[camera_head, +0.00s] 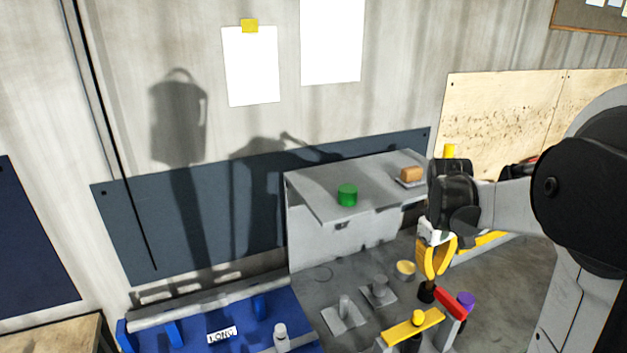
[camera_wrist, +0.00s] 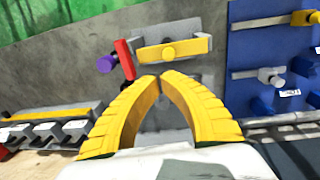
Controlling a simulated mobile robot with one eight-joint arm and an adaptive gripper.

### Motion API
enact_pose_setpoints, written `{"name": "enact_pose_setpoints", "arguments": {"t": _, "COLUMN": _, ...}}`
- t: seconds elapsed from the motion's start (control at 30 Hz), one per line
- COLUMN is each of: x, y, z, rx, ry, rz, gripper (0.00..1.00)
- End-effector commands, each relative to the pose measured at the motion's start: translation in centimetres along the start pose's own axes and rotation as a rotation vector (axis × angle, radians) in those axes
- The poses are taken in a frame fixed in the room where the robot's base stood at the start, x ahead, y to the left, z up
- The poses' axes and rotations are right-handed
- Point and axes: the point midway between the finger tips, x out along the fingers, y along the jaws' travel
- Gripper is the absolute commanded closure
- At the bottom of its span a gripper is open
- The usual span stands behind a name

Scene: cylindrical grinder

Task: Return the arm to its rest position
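My gripper (camera_head: 432,276) hangs from my arm at the right of the head view, pointing down above the grey worktop. In the wrist view my gripper (camera_wrist: 160,79) has its two yellow fingers brought together at the tips, with nothing visible between them. A dark piece (camera_head: 427,292) shows right under the fingertips in the head view; I cannot tell whether it touches them. My arm reaches in from the right edge and is bent.
A yellow-topped fixture (camera_head: 413,324) with a red bar (camera_head: 449,304) and purple knob (camera_head: 466,299) stands close to my gripper. A grey box (camera_head: 340,240) carries a green cylinder (camera_head: 347,195). A blue machine (camera_head: 215,330) is at lower left.

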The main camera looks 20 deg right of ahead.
Motion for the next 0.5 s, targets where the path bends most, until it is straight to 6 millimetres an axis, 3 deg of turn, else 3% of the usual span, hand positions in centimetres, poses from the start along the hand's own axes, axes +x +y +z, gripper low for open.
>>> {"name": "enact_pose_setpoints", "arguments": {"t": 0.13, "x": 0.0, "y": -0.9, "z": -0.1, "rx": -0.001, "ry": 0.014, "rz": 0.006, "gripper": 1.0}}
{"name": "enact_pose_setpoints", "arguments": {"t": 0.23, "x": -0.1, "y": -3.4, "z": -0.2, "rx": 0.002, "ry": 0.058, "rz": 0.024, "gripper": 1.0}}
{"name": "enact_pose_setpoints", "arguments": {"t": 0.5, "x": 0.7, "y": -15.6, "z": 1.1, "rx": 0.038, "ry": 0.31, "rz": 0.051, "gripper": 1.0}}
